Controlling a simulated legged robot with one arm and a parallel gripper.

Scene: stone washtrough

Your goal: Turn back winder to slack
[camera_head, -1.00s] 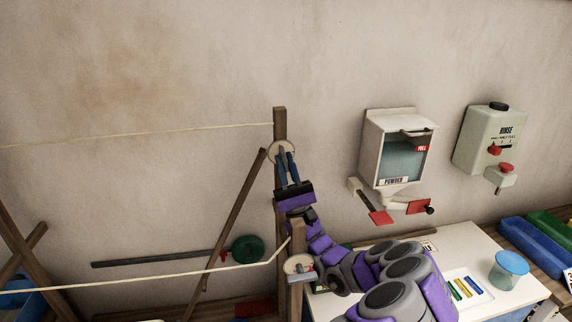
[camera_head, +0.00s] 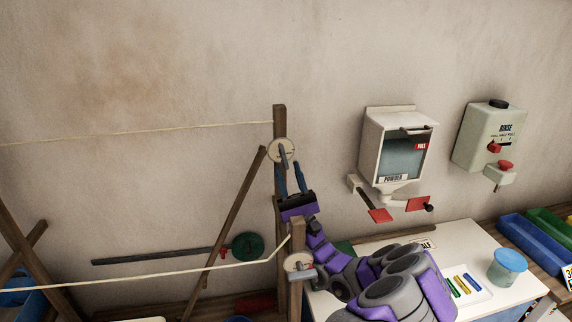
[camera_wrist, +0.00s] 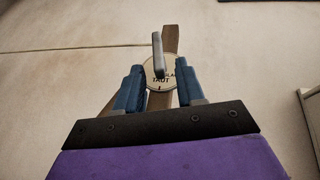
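The upper winder (camera_head: 275,152) is a pale round disc on a wooden post with a grey handle (camera_head: 285,158). In the wrist view the disc (camera_wrist: 149,83) carries the words TAUT and, partly hidden, SLACK. The handle (camera_wrist: 158,52) stands upright in front of it there. My gripper (camera_head: 290,166) is open and empty just below the handle. In the wrist view its blue fingers (camera_wrist: 158,88) are spread on either side of the disc, with the handle above and between them. A second winder (camera_head: 292,263) with a grey handle sits on a nearer, lower post.
A cord (camera_head: 130,133) runs left from the upper post, another (camera_head: 140,280) from the lower post. A wooden strut (camera_head: 228,215) leans left of the upper post. Right are a powder dispenser (camera_head: 391,145), a rinse dispenser (camera_head: 486,135) and a white table (camera_head: 465,240).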

